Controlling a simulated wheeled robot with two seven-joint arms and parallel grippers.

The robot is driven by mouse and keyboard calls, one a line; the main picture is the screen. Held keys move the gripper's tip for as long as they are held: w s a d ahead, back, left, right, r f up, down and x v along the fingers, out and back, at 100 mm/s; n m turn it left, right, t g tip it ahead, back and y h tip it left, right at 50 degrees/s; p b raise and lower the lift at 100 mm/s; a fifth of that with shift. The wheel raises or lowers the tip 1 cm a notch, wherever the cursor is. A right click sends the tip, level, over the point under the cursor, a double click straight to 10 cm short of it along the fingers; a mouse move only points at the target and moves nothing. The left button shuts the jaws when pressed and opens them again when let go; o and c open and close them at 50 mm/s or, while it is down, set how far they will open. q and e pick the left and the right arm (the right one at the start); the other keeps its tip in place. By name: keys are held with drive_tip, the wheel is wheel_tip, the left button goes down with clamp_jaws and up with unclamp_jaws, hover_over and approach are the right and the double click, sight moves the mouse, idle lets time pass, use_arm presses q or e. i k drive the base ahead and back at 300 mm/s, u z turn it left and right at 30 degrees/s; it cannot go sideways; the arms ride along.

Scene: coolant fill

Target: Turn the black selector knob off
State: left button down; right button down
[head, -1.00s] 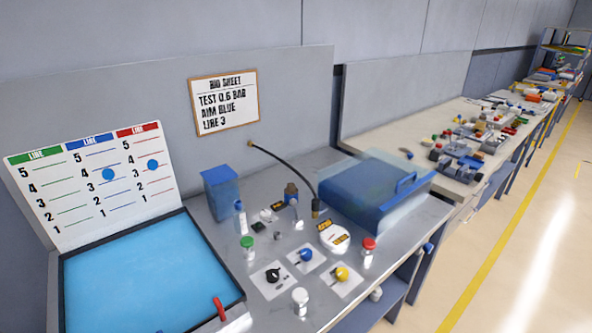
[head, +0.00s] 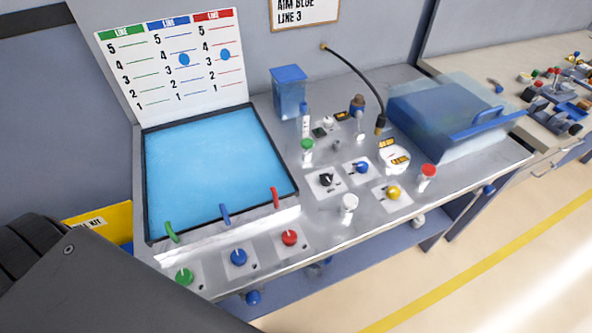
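The black selector knob (head: 326,180) sits on a small light plate on the grey bench top, right of the blue tank. A pale pointer mark shows on it, but its exact setting is too small to read. Nothing touches the knob. Neither of my grippers shows in the head view. A dark grey link of mine fills the lower left corner.
Near the knob stand a green-capped bottle (head: 307,150), a white-capped bottle (head: 348,207), a blue knob (head: 361,167) and a yellow knob (head: 393,192). The blue tank (head: 215,165) lies left. A clear-blue lidded box (head: 440,115) stands right.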

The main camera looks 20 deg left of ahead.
sight(327, 179)
drive_tip(key=z, duration=0.4)
drive_tip(key=k, duration=0.95)
drive_tip(key=z, duration=0.45)
